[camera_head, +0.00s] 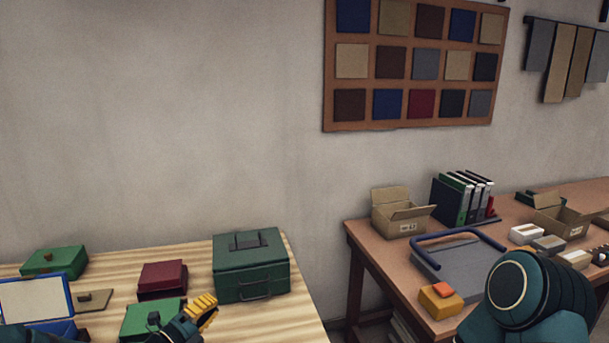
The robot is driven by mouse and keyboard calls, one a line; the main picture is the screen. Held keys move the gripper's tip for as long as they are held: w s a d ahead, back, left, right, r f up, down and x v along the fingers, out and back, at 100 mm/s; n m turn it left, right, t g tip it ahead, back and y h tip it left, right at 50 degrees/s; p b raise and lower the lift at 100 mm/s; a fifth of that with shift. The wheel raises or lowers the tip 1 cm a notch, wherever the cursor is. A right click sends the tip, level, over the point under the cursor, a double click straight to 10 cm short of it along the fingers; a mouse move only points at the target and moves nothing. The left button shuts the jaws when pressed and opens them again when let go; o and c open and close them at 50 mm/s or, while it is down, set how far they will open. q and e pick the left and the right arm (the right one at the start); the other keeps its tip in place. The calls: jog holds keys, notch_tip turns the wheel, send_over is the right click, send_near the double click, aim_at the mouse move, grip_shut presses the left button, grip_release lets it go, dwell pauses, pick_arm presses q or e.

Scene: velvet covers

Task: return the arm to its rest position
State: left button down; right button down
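My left gripper (192,318) shows at the bottom edge of the head view, dark with a yellow ribbed finger pad. It is over the front of the light wooden table (272,324), just right of a small green box (150,316). The rest of that arm is mostly cut off by the frame, and I cannot tell how far its fingers are apart. A rounded teal link of my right arm (522,300) stands at the bottom right, in front of the brown table. My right gripper is out of the picture.
A large green case (250,268), a dark red box (162,280), another green box (55,262) and a blue-edged panel (36,299) are on the light table. The brown table (384,258) holds a cardboard box (402,213), binders (464,199), a grey board (458,265) and a yellow block (440,302).

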pick_arm(q)
jog(key=s+d+f+m+g+h, duration=0.2)
jog(key=s+d+f+m+g, duration=0.95)
jog(key=d+m, duration=0.25)
jog(key=s+f+m+g+y, duration=0.1)
jog(key=s+f+m+y, duration=0.3)
jog(key=m, duration=1)
jog(key=s+f+m+g+y, duration=0.2)
jog(key=s+f+m+y, duration=0.2)
jog(key=s+m, duration=0.7)
notch_tip(320, 180, down, 2)
jog(key=m, duration=0.4)
jog(key=shift+s+a+m, duration=0.2)
jog(key=shift+a+m, duration=0.1)
jog(key=shift+f, duration=0.1)
